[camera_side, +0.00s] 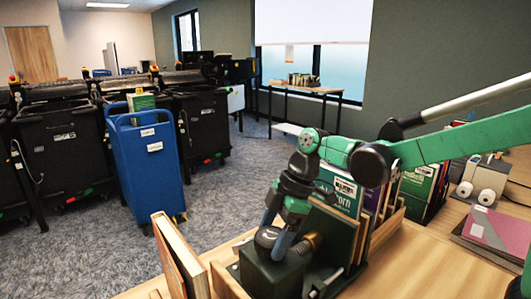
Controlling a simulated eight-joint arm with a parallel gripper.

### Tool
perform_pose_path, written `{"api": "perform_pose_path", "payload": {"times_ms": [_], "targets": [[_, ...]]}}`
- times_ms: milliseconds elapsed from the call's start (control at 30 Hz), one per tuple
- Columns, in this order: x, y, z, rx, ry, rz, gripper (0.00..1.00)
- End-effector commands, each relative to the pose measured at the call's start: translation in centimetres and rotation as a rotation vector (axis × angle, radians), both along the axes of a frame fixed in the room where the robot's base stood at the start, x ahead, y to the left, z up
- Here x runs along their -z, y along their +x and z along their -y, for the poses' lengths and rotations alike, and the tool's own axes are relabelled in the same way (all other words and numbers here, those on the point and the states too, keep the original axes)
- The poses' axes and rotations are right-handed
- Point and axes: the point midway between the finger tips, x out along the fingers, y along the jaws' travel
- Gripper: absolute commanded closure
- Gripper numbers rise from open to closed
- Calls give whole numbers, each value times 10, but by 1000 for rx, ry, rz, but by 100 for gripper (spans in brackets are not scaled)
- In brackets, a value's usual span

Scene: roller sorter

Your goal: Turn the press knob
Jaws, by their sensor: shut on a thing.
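The press stands on the wooden table at the lower middle, with a dark green block-like body (268,275). A dark round knob (267,238) sits at its top. My gripper (273,234) reaches down from above with its fingers on either side of the knob and is shut on it. One finger shows behind the knob and one in front of it on the right. A brown ribbed cylinder (304,243) lies just right of the front finger. The knob's far side is partly hidden.
Upright books (340,190) stand in a wooden holder right of the press, close to my wrist. A leaning book (181,262) stands at left. A blue cart (145,165) and black bins (60,150) are on the floor beyond. A purple book (495,228) lies at right.

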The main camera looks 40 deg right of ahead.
Motion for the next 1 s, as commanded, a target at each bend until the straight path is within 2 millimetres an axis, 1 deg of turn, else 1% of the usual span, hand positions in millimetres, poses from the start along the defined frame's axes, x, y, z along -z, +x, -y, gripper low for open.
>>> {"api": "perform_pose_path", "payload": {"times_ms": [167, 700, 1000], "targets": [[0, -1, 0, 85, 3, -3, 78], [0, -2, -1, 460, 1, -3, 78], [0, -2, -2, 567, 2, -3, 78]]}}
